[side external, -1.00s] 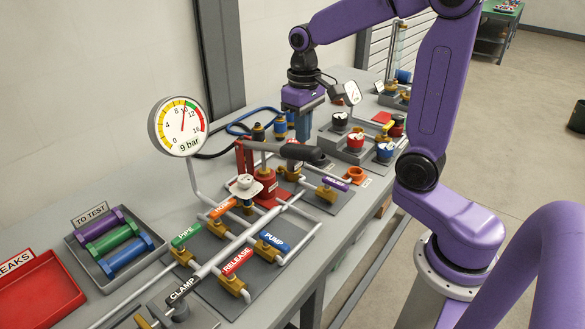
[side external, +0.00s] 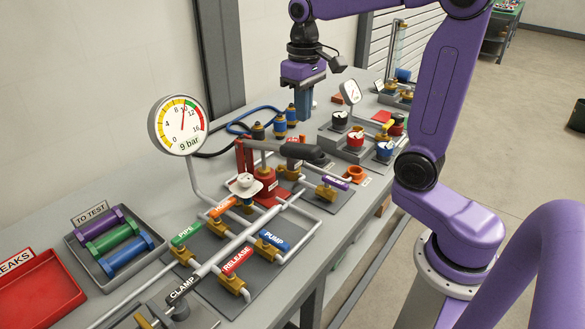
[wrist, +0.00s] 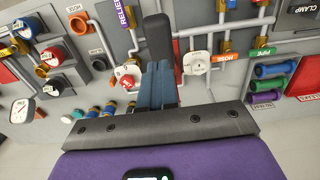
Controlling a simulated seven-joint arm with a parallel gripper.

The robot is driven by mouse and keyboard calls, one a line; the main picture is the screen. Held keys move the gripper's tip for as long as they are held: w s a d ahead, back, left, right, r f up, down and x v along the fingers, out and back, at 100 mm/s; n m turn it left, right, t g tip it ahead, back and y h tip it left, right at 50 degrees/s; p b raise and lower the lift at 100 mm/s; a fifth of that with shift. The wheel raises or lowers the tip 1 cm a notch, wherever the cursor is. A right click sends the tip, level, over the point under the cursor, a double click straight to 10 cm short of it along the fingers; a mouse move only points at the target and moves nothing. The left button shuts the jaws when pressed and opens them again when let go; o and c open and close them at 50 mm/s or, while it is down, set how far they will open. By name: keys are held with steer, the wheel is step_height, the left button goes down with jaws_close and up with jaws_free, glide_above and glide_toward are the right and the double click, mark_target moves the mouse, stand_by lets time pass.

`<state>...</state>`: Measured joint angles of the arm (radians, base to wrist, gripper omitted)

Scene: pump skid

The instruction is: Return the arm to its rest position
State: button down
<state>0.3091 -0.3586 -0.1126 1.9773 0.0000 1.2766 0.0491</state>
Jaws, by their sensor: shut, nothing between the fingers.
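My gripper (side external: 304,112) hangs in the air above the pump bench in the side view, fingers pointing down, behind the black pump lever. Its blue fingers are together with nothing between them. In the wrist view the shut fingers (wrist: 158,85) point at the bench, with the black lever handle (wrist: 159,38) beyond their tips. The lever handle (side external: 290,151) lies roughly level over the red pump body (side external: 266,186). My gripper is clear of the bench and touches nothing that I can see.
A pressure gauge (side external: 180,125) reading about 9 bar stands at the left. Labelled valves, pipes and a small second gauge (side external: 350,92) fill the bench. A grey tray (side external: 72,243) holds coloured cylinders; a red tray (side external: 40,290) is beside it. Air above the bench is free.

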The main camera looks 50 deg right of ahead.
steer(key=shift+a, duration=0.1)
steer(key=shift+s+a+f, duration=0.2)
steer(key=shift+s+a, duration=0.05)
steer(key=s+a+f+n, duration=0.2)
steer(key=s+f+n, duration=0.1)
steer(key=s, duration=0.4)
steer(key=s+a+f+n, duration=0.2)
steer(key=s+a+n, duration=0.1)
steer(key=s+n, duration=0.2)
steer(key=s+a+f+n, duration=0.2)
steer(key=s+f+n, duration=0.1)
steer(key=s, duration=0.6)
steer(key=shift+s+a+f+n, duration=0.2)
steer(key=shift+s+f+n, duration=0.2)
steer(key=shift+n, duration=0.4)
steer(key=shift+r, duration=0.1)
